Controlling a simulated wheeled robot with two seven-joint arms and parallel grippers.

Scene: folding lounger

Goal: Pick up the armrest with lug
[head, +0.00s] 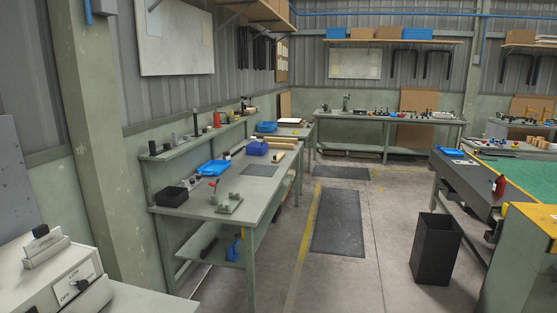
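I cannot make out an armrest with a lug for certain in the head view. The long workbench (262,187) at centre left holds small items, too small to identify surely. Light wooden-coloured bars (284,146) lie toward its far end, beside a dark blue bin (257,149). A small grey-green fixture (230,204) sits near its front edge. Neither of my grippers is in view.
A black open bin (436,250) stands on the floor at right, near a green-topped table (520,175) with yellow edges. A white device (55,275) is close at lower left. Dark floor mats (337,222) lie in the clear aisle. Another bench (385,118) stands at the back.

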